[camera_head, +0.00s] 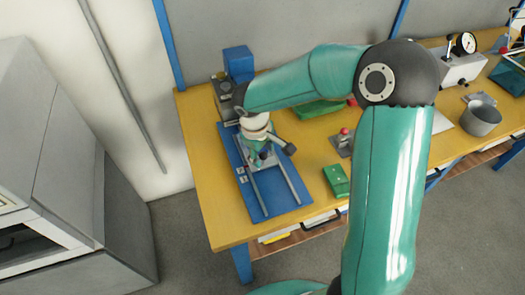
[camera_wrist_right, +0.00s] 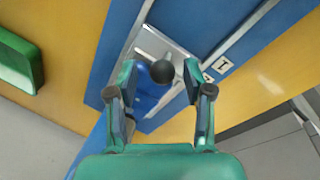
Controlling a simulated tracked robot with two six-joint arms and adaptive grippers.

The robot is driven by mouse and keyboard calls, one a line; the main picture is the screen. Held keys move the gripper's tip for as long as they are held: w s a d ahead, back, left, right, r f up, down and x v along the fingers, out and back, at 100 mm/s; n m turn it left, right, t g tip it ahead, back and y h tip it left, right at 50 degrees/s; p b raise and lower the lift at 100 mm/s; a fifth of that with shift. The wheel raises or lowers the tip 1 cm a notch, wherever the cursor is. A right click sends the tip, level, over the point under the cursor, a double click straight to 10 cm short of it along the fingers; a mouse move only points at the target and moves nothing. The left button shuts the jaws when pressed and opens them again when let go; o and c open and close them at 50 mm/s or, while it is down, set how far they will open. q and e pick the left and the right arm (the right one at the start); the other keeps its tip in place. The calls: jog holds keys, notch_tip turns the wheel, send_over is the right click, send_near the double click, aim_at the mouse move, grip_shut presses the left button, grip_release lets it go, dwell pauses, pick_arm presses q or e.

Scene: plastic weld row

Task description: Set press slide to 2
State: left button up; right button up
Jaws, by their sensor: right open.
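The press slide is a silver plate with a dark ball knob (camera_wrist_right: 162,71), seen in the right wrist view. It sits on a blue base (camera_head: 259,205) with two metal rails, towards the far end in the head view. My right gripper (camera_head: 262,156) is over the slide, pointing down. In the right wrist view its fingers are apart, one on each side of the knob. I cannot tell whether they touch it. Small white labels (camera_head: 242,175) lie along the base's left side; one reads 1 in the wrist view (camera_wrist_right: 222,67). My left gripper is not in view.
A blue block (camera_head: 238,62) stands behind the base. A green box (camera_head: 337,180) lies on the yellow table (camera_head: 216,215) to the right, near a red-knobbed fixture (camera_head: 343,142). A grey cup (camera_head: 481,118) and a dial gauge (camera_head: 464,44) are further right. The rails' near half is clear.

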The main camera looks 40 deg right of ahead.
notch_tip(320, 180, up, 12)
jog(key=a, duration=0.2)
jog(key=shift+s+a+f, duration=0.15)
jog(key=shift+s, duration=0.15)
dwell(0.4)
